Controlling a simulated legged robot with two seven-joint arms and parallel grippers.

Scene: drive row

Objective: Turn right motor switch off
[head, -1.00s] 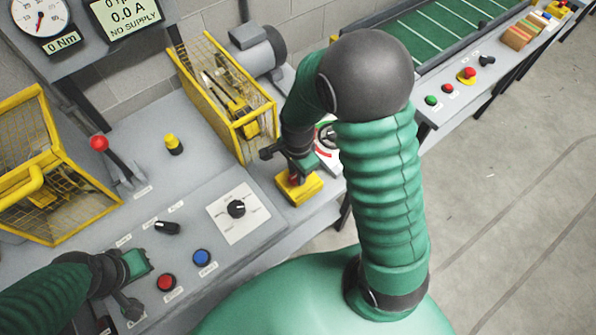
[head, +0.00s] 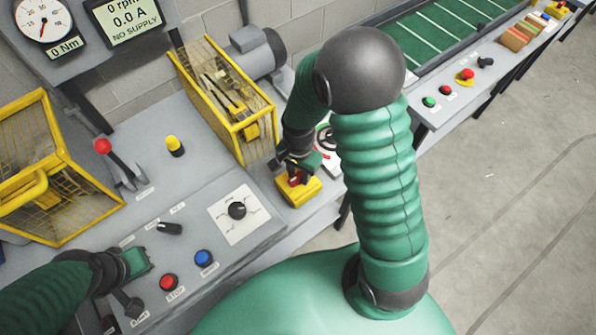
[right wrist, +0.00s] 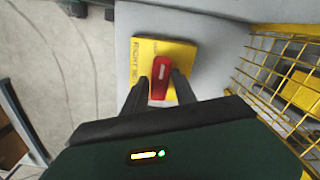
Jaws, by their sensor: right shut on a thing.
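The right motor switch is a yellow box (head: 308,192) with a red handle, on the bench's right end in the head view. In the right wrist view its yellow plate (right wrist: 180,50) carries a partly hidden label starting "RIGHT", and the red handle (right wrist: 160,76) stands between my fingers. My right gripper (head: 296,174) is over the switch, and in the right wrist view my right gripper (right wrist: 160,88) is shut on the red handle. My left gripper (head: 136,285) hangs over the panel's lower left; its fingertips are unclear.
A yellow mesh guard (head: 228,100) stands just behind the switch. A control panel with a black rotary knob (head: 237,210), a red button (head: 169,282) and a blue button (head: 204,258) lies left of it. A red-knobbed lever (head: 102,146) stands farther left. Open floor lies at right.

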